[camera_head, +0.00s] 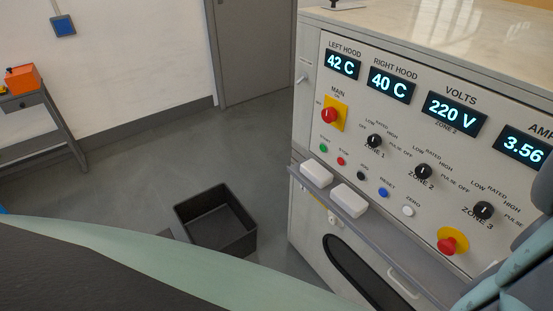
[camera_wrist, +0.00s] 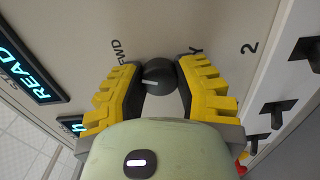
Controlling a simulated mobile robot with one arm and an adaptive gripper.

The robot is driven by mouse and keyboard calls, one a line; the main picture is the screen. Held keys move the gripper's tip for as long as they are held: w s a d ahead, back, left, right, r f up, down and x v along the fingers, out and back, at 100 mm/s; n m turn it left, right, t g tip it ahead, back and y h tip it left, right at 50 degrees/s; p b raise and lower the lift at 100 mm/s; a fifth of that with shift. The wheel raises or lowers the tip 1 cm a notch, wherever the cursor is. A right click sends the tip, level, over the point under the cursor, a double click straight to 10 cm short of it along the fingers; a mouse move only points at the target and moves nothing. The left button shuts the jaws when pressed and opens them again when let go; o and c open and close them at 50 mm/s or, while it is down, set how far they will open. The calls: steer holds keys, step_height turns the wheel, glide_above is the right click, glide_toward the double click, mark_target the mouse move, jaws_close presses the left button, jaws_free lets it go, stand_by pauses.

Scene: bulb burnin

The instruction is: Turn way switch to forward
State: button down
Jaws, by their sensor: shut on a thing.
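The way switch (camera_wrist: 158,78) is a round black knob with a white pointer mark on a light panel in the wrist view. The mark lies on the knob's left part and runs roughly sideways. The letters "WD" (camera_wrist: 117,50) of a partly hidden label stand to its upper left, and a "Y" shows to its right behind a finger. My gripper (camera_wrist: 160,70) has a yellow-backed finger on each side of the knob and is shut on it. The head view does not show this switch or the gripper; part of my arm is at its right edge.
In the wrist view, a lit display (camera_wrist: 25,72) is at left and black switches (camera_wrist: 272,112) at right. The head view shows a control panel with zone knobs (camera_head: 423,171), a red main switch (camera_head: 330,115) and white blocks on a ledge (camera_head: 375,232). A black bin (camera_head: 216,222) stands on open floor.

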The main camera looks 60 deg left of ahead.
steer(key=shift+a+m, duration=0.1)
steer(key=shift+m, duration=0.6)
steer(key=shift+f, duration=0.1)
steer(key=c, duration=0.6)
jaws_free()
steer(key=shift+p, duration=0.3)
steer(key=s, duration=1.2)
steer(key=shift+d, duration=0.25)
